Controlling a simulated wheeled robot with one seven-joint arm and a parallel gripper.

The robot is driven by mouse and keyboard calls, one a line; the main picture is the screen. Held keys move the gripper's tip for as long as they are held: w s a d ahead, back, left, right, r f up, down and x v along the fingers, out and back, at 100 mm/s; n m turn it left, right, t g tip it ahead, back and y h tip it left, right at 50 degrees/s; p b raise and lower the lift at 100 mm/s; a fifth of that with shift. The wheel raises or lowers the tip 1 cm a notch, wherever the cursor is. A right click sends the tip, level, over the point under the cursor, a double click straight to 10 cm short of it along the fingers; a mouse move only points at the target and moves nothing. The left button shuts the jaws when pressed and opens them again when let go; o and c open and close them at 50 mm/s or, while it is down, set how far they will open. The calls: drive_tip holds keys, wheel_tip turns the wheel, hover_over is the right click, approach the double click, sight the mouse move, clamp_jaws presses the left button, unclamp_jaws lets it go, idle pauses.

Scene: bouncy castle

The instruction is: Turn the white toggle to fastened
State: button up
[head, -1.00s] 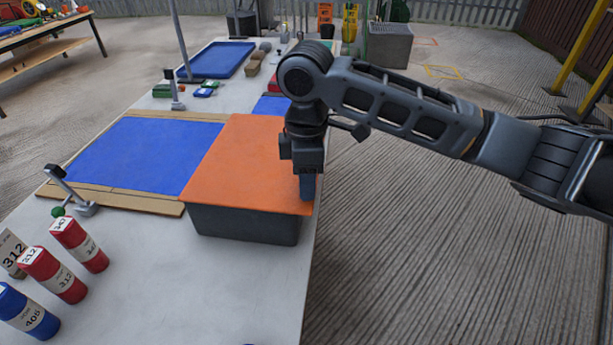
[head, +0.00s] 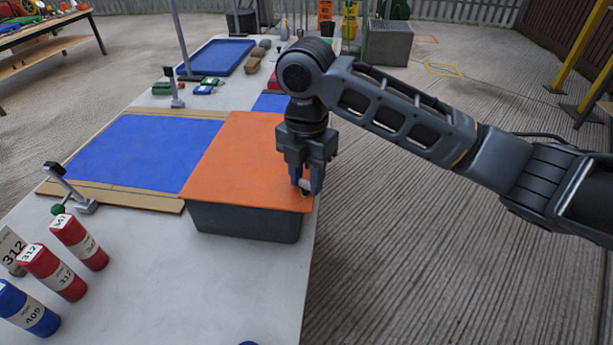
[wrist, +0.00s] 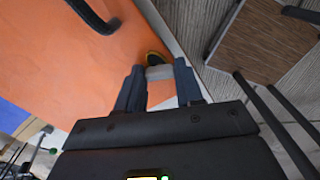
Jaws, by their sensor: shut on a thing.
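A blue panel (head: 125,152) with tan borders lies left of the orange sheet. A lever clamp (head: 70,188) with a green tip stands at the left. Red cylinders (head: 78,241) and a blue one (head: 27,309) are at front left. The table's right edge drops beside the box.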

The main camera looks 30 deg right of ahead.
sight(307, 181)
drive_tip(key=n+b, duration=0.1)
drive_tip(key=n, duration=0.3)
drive_tip(key=shift+n, duration=0.3)
idle(0.3)
drive_tip(key=o, duration=1)
drive_tip(key=shift+o, duration=0.2)
wheel_tip(307, 181, up, 8)
drive_tip(key=shift+f, duration=0.1)
